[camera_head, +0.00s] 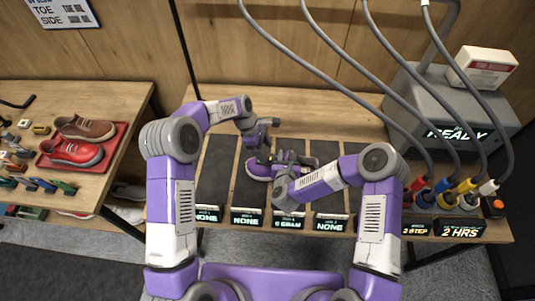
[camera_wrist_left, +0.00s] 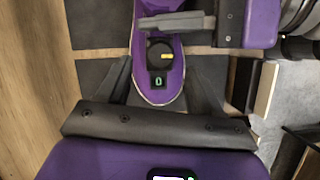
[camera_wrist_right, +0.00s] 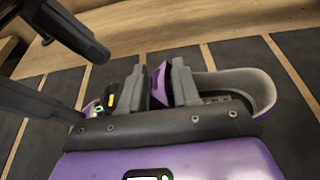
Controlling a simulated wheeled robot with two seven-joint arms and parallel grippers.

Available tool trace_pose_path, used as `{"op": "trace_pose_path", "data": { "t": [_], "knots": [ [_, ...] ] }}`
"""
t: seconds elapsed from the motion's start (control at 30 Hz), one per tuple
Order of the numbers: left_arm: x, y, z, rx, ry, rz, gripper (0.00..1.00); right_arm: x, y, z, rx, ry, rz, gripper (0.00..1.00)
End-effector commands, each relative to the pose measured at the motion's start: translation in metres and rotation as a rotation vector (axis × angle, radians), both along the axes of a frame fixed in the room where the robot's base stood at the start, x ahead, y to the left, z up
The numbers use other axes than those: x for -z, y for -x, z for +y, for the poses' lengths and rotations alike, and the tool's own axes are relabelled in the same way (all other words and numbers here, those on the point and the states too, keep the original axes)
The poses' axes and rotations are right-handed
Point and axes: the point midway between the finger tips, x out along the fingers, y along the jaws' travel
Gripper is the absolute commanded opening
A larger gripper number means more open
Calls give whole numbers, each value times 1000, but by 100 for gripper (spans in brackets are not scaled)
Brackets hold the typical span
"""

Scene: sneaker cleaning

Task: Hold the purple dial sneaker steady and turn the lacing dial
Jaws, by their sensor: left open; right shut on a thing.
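The purple sneaker (camera_head: 257,171) lies on a dark mat in the middle of the bench, its light sole showing. In the left wrist view, its round black lacing dial (camera_wrist_left: 160,50) has a yellow mark, and a small display below it shows a green 0. My left gripper (camera_head: 263,156) is open; its fingers stand either side of the dial, apart from it. My right gripper (camera_wrist_right: 160,85) is shut on the sneaker's upper, between the dial and the open heel collar (camera_wrist_right: 255,85). In the head view, my right wrist hides part of the sneaker.
Dark mats (camera_head: 215,170) with lit labels lie along the bench. A grey machine (camera_head: 440,110) with hanging hoses stands at the right. A side table at left holds a red tray (camera_head: 112,148) with a brown shoe and a red shoe, plus several small items.

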Motion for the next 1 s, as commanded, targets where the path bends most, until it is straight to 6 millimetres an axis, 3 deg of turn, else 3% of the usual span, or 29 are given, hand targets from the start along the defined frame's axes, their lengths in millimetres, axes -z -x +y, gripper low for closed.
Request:
{"op": "trace_pose_path", "data": {
  "t": [0.2,0.6,0.93,1.0],
  "knots": [
    [26,2,-10,0,0,1,66,1,1,0,-1,2,4,0],
    [31,2,-13,0,0,-1,64,2,1,0,-1,2,5,0],
    [31,3,-12,0,0,0,13,2,1,0,-1,2,5,0],
    [31,3,-12,1,0,0,9,2,1,0,-1,2,5,0]
  ]
}}
